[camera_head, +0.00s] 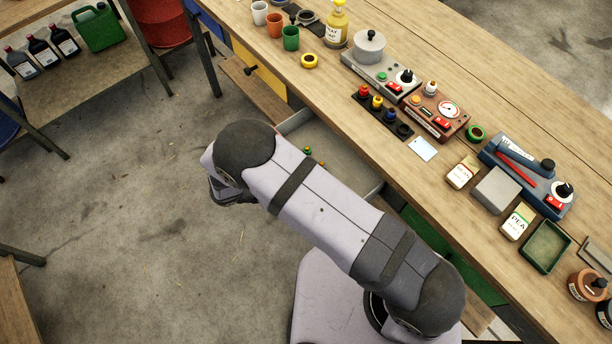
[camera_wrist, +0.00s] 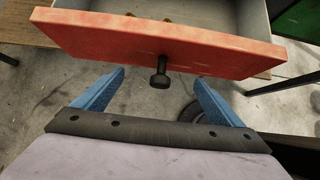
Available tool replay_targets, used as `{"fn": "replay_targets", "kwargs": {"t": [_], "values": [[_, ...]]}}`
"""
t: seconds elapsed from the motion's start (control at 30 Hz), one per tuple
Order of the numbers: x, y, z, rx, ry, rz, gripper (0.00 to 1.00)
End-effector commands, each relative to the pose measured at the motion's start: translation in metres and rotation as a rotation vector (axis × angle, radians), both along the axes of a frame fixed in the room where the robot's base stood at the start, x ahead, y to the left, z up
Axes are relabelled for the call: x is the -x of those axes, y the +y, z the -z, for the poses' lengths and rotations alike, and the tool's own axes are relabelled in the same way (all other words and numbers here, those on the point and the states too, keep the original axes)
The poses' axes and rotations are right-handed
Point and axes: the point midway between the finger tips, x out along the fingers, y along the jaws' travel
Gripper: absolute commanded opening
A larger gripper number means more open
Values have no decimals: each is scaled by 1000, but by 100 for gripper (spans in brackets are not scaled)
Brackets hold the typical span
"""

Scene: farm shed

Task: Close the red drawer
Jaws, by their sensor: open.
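The red drawer (camera_wrist: 150,42) stands open in the wrist view, its red front crossing the top of the picture. A dark knob (camera_wrist: 159,80) sticks out from the front's middle. My gripper (camera_wrist: 160,76) is open, with one blue finger on each side of the knob and a gap to it on both sides. Whether the fingertips touch the red front I cannot tell. In the head view the drawer's grey inside (camera_head: 352,164) shows beyond my arm, with small items in it. Its red front is hidden there by my arm.
The wooden bench (camera_head: 325,92) above the drawer carries cups, devices and trays. A yellow front (camera_head: 272,73) with a dark knob is to the left, and a green front (camera_head: 450,245) is to the right. The concrete floor (camera_head: 150,190) left of my arm is clear.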

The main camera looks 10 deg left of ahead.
Motion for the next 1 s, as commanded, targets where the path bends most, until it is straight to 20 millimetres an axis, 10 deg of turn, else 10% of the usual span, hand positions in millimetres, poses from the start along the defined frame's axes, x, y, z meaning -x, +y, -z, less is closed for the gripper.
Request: {"fn": "replay_targets", "kwargs": {"t": [0.33,1.0], "values": [[0,0,0,0,0,0,12],[-18,-18,0,0,0,2,10]]}}
